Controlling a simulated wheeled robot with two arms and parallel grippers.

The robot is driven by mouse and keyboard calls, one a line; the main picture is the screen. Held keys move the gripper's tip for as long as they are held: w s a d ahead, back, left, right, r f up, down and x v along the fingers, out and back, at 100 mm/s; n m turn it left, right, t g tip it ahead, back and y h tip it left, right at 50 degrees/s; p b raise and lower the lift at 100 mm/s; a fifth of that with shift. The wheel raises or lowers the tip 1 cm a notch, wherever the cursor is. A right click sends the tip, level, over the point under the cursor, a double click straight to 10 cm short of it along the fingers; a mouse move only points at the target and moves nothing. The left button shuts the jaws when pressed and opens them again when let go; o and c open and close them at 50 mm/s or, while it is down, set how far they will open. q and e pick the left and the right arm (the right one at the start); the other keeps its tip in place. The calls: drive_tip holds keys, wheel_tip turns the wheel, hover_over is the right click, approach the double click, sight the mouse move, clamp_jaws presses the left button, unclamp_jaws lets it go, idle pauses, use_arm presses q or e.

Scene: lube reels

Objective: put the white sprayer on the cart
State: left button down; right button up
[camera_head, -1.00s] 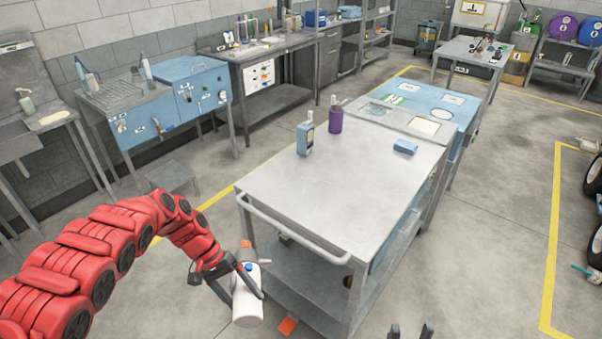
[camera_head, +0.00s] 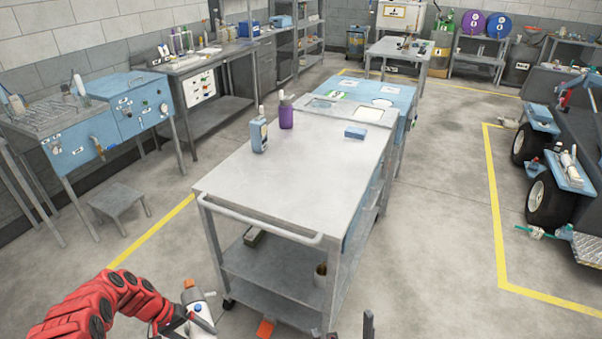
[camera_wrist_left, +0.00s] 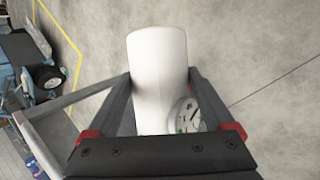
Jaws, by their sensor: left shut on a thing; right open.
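The white sprayer (camera_head: 202,319) is held in my left gripper (camera_head: 190,325) at the bottom left of the head view, partly cut off by the picture edge. In the left wrist view the sprayer's white body (camera_wrist_left: 158,72) sits between the two fingers of my left gripper (camera_wrist_left: 158,100), which is shut on it. The grey metal cart (camera_head: 280,190) stands ahead and to the right of it, apart from the sprayer. My right gripper (camera_head: 369,325) shows only a dark fingertip at the bottom edge; it is open.
On the cart's far part stand a blue-grey bottle (camera_head: 259,136), a purple container (camera_head: 286,113) and a blue block (camera_head: 355,133). The near cart top is clear. A handle bar (camera_head: 262,222) runs along the near edge. A small stool (camera_head: 118,202) stands left.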

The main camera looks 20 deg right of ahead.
sight(201, 305)
use_arm(q)
drive_tip(key=shift+t+y, duration=0.3)
drive_tip(key=shift+t, duration=0.5)
drive_tip(key=w, duration=0.3)
drive_tip(key=w+d+f, duration=0.1)
drive_tip(key=w, duration=0.1)
drive_tip(key=shift+w, duration=0.35)
drive_tip(key=shift+w+r, duration=0.2)
drive_tip(key=shift+w, duration=0.25)
drive_tip(key=shift+w, duration=0.25)
drive_tip(key=shift+f+t, duration=0.1)
drive_tip(key=shift+t, duration=0.2)
drive_tip(key=shift+w, duration=0.15)
drive_tip(key=shift+w+t, duration=0.5)
drive_tip(key=shift+w, duration=0.5)
drive_tip(key=shift+w+r, duration=0.15)
drive_tip(key=shift+r, duration=0.1)
